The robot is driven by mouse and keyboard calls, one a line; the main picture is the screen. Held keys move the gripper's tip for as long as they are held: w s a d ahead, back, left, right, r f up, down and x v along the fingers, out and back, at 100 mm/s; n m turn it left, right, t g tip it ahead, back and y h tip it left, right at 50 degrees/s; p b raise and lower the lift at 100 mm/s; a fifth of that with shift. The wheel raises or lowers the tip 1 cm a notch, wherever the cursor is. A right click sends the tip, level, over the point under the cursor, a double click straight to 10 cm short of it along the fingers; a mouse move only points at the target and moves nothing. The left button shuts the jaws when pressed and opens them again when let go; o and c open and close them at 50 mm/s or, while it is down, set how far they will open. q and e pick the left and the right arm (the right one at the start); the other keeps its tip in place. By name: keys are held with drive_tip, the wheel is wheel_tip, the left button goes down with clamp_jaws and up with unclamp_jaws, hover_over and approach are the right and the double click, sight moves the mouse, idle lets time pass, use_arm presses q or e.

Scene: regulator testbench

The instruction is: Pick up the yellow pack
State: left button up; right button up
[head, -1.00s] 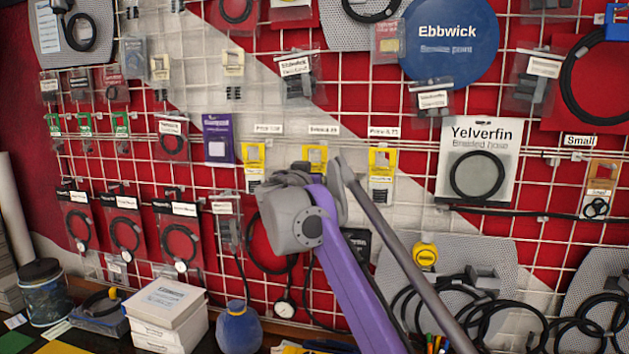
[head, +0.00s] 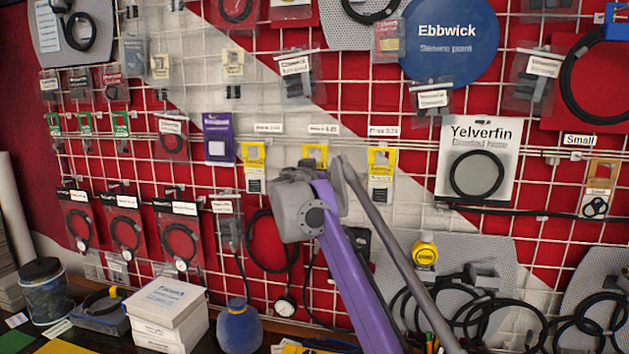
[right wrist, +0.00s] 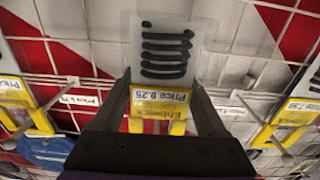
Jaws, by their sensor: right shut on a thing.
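The yellow pack (right wrist: 161,97) is in the middle of the right wrist view. It has a yellow header with a price label and a clear part with black coiled lines. My right gripper (right wrist: 163,84) is shut on it, with one dark finger at each side. In the head view a yellow-topped pack (head: 315,153) hangs at the middle of the wire grid, its lower part hidden behind my right arm. My right fingers are hidden there too. My left gripper is in neither current view.
Similar yellow packs hang to the left (head: 253,156) and right (head: 382,162) of my right wrist. The wire grid is close behind, crowded with hanging packs. White boxes (head: 166,310), a blue bottle (head: 239,328) and black hoses (head: 478,310) are below.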

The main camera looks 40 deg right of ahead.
drive_tip(key=shift+c, duration=0.6)
drive_tip(key=shift+r, duration=0.1)
